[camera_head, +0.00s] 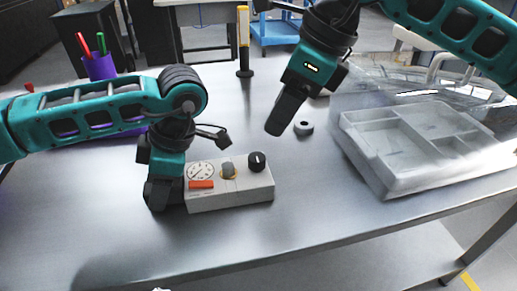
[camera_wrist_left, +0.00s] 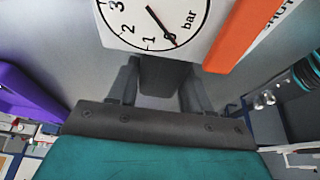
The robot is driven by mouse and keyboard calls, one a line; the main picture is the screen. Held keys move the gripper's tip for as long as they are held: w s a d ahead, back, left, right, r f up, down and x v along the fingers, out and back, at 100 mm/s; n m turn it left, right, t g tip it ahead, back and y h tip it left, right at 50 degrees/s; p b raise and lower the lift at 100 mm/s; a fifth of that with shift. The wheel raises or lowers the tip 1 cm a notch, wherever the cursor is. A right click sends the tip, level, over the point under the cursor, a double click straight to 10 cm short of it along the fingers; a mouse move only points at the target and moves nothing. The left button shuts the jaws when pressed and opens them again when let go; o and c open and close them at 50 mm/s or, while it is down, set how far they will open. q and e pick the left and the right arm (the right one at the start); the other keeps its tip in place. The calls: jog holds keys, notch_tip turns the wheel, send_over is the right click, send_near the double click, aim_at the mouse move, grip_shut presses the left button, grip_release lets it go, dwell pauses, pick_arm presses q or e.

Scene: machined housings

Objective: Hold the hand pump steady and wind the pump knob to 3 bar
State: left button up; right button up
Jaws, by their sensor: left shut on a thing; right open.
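The hand pump (camera_head: 230,193), a pale grey box, lies on the table. My left gripper (camera_head: 160,194) is shut on the hand pump's left end. In the left wrist view the gauge (camera_wrist_left: 130,22) shows its needle close to 0 bar; the knobs are out of that view. My right gripper (camera_head: 275,128) is open and empty, above and behind the black knob, apart from the pump.
A small grey ring (camera_head: 303,128) lies behind the pump, near my right gripper. A grey compartment tray (camera_head: 385,178) stands at the right. A purple cup with pens (camera_head: 100,66) and a yellow-topped post (camera_head: 244,40) stand at the back. The table front is clear.

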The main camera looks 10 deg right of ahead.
aim_at(256, 156)
jog(key=x, duration=1)
jog(key=shift+f, duration=0.15)
jog(key=c, duration=1.1)
